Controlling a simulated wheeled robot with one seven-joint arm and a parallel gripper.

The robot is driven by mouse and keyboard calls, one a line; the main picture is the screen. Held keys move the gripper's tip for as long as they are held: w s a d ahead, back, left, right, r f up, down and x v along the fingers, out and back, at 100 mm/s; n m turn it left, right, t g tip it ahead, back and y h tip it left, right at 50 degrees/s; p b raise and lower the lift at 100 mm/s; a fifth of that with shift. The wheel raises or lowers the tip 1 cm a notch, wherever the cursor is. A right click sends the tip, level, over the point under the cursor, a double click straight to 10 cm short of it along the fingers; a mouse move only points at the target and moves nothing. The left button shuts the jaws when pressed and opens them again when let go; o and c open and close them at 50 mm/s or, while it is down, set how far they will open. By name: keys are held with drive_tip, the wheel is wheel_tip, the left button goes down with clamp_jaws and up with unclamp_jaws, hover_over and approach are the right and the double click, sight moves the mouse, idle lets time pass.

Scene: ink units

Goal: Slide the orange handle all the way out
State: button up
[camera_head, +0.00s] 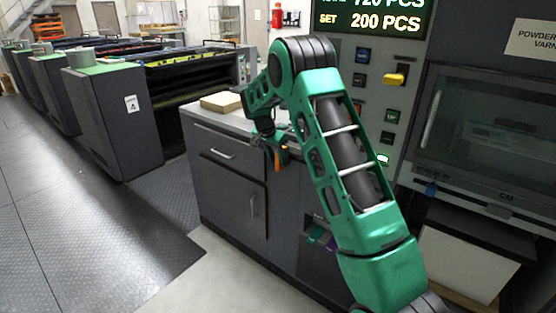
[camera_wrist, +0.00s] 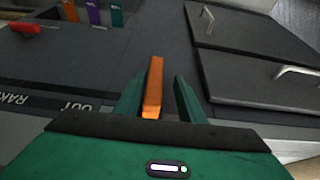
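The orange handle (camera_wrist: 154,86) is a narrow upright bar in the wrist view, standing out from the dark cabinet face. A small bit of orange also shows below my gripper in the head view (camera_head: 284,158). My gripper (camera_wrist: 159,82) is open, with its two green fingers on either side of the handle. The handle is closer to the left finger, and a gap shows at the right finger. I cannot tell whether the left finger touches it. In the head view my gripper (camera_head: 275,148) is at the cabinet front, just under the counter edge, partly hidden by my arm.
The cabinet has a drawer (camera_head: 222,147) and a door (camera_head: 233,187) with metal handles. A panel label reads "OUT" (camera_wrist: 75,106). A red knob (camera_wrist: 26,28) and purple (camera_wrist: 92,11) and teal (camera_wrist: 116,14) tabs lie beyond. A block (camera_head: 220,102) sits on the counter.

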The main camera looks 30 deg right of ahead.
drive_tip(key=v, duration=1)
drive_tip(key=shift+r, duration=0.3)
drive_tip(key=shift+a, duration=0.1)
drive_tip(key=s+d+r+n+g+y, duration=0.15)
drive_tip(key=s+r, duration=0.25)
drive_tip(key=s, duration=0.9)
drive_tip(key=s+d+r+n, duration=0.2)
drive_tip(key=s+d+r, duration=0.1)
drive_tip(key=s, duration=1.1)
drive_tip(key=s+a+f+n+y, duration=0.1)
drive_tip(key=s+a+f, duration=0.1)
drive_tip(key=s, duration=1.1)
drive_tip(key=s+a+f+n+y, duration=0.2)
drive_tip(key=s+a+f, duration=0.1)
drive_tip(key=s, duration=1)
drive_tip(key=shift+s+a, duration=0.3)
drive_tip(key=shift+a, duration=0.35)
